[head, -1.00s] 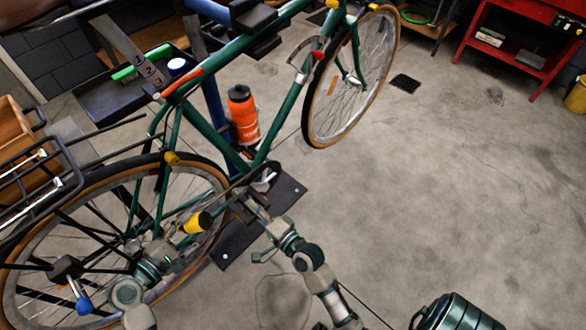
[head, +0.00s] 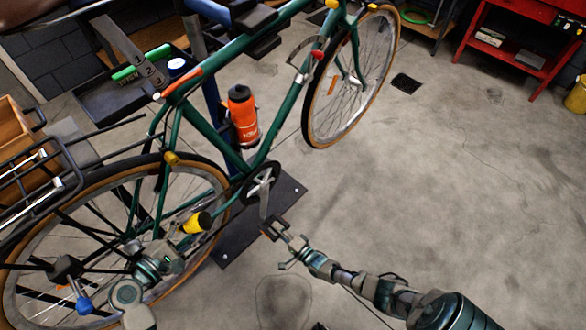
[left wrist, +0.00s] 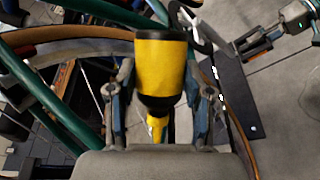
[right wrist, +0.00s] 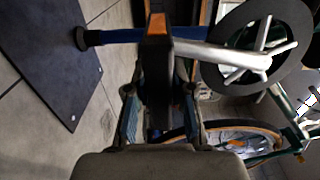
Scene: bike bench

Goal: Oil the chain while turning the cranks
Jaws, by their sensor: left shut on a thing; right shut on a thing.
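My left gripper (head: 188,234) is shut on a yellow oil bottle (head: 198,223) with black ends, held beside the rear wheel. In the left wrist view the bottle (left wrist: 161,65) sits between both fingers, its yellow nozzle at the lower end. My right gripper (head: 276,230) is shut on the black pedal at the end of the silver crank (head: 264,204). The right wrist view shows this pedal (right wrist: 157,75), with an orange reflector, between the fingers. The crank leads to the dark chainring (head: 270,178), also in the right wrist view (right wrist: 290,20). The chain is hard to make out.
The green bike (head: 198,125) is held on a stand with a dark base plate (head: 238,240). An orange bottle (head: 242,115) is on its frame. The rear wheel (head: 50,300) is close to my left arm. A tray (head: 95,103) stands behind.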

